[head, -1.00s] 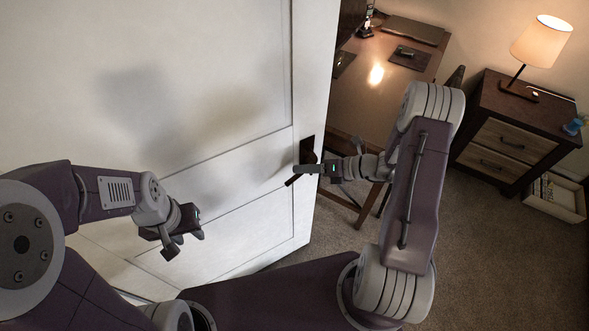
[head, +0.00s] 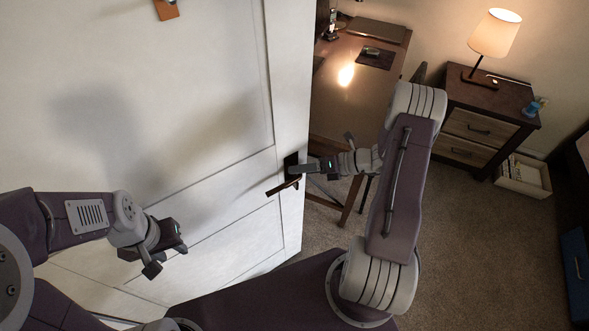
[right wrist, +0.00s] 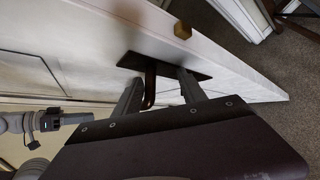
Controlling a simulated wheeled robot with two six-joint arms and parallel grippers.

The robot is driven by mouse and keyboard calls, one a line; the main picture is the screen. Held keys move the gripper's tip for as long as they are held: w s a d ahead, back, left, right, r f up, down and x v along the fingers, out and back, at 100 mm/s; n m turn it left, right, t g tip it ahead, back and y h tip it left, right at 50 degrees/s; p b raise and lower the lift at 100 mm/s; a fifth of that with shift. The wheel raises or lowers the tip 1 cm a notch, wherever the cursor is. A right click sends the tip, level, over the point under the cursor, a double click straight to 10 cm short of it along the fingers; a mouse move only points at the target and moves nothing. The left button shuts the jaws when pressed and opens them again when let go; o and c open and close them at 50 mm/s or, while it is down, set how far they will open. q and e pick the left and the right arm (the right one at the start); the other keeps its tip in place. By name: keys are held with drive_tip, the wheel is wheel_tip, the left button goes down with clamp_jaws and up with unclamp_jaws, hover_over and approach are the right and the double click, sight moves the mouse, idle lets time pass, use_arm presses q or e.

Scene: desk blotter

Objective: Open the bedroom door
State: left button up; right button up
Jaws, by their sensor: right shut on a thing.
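The white bedroom door (head: 160,90) fills the left of the head view, its free edge standing clear of any frame, with the room showing past it. Its dark lever handle (head: 283,186) sits on a dark plate near that edge. My right gripper (head: 297,168) is at the handle. In the right wrist view, the handle (right wrist: 151,84) lies between its two fingers, and the gripper is shut on it. My left gripper (head: 176,238) hangs in front of the door's lower part, apart from it.
Beyond the door stand a wooden desk (head: 372,42) and a nightstand (head: 484,125) with a lit lamp (head: 495,34). A low box (head: 523,177) sits beside the nightstand. The carpet (head: 460,240) at right is clear. A blue item (head: 576,270) is at the right edge.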

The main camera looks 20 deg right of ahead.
drive_tip(key=shift+d+r+p, duration=0.25)
drive_tip(key=shift+d+p, duration=0.1)
drive_tip(key=shift+d, duration=0.5)
drive_tip(key=shift+d+r+p, duration=0.3)
drive_tip(key=shift+d+p, duration=0.05)
drive_tip(key=shift+d, duration=0.45)
drive_tip(key=shift+d+r+p, duration=0.25)
drive_tip(key=shift+d+p, duration=0.1)
drive_tip(key=shift+d, duration=0.5)
